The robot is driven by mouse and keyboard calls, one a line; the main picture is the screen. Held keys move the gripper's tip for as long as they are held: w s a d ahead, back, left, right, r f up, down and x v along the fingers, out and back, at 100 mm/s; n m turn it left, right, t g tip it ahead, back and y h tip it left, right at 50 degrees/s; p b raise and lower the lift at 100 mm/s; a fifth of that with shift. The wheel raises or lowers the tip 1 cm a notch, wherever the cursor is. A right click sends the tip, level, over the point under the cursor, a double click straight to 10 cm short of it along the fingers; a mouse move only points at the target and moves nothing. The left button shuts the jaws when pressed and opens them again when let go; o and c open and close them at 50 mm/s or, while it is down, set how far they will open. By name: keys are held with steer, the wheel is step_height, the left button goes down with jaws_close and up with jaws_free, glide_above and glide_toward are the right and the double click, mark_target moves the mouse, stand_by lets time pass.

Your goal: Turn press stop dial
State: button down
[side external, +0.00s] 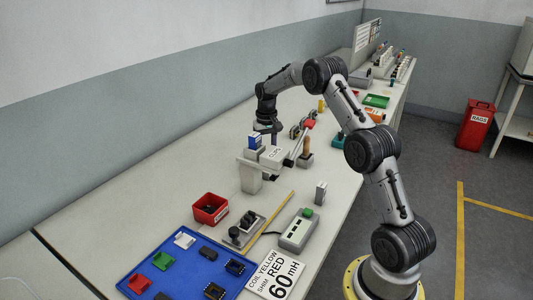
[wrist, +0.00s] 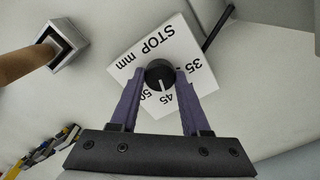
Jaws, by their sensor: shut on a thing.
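The press stop dial is a black round knob (wrist: 158,70) on a white square plate (wrist: 125,72) marked "STOP mm", with 35, 45 and 50 legible. The knob's white pointer line points at about 45. My gripper (wrist: 160,82) is shut on the knob, with one purple finger on each side of it. The fingers cover part of the scale. In the side view my gripper (side external: 272,137) is low over the bench beside the grey press (side external: 249,177), and the dial cannot be made out there.
A wooden handle (wrist: 25,62) stands close by at upper left in the wrist view.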

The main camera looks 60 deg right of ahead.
steer(key=shift+r+m, duration=0.1)
steer(key=shift+m, duration=0.4)
steer(key=shift+c, duration=1.8)
jaws_free()
step_height(320, 180, up, 14)
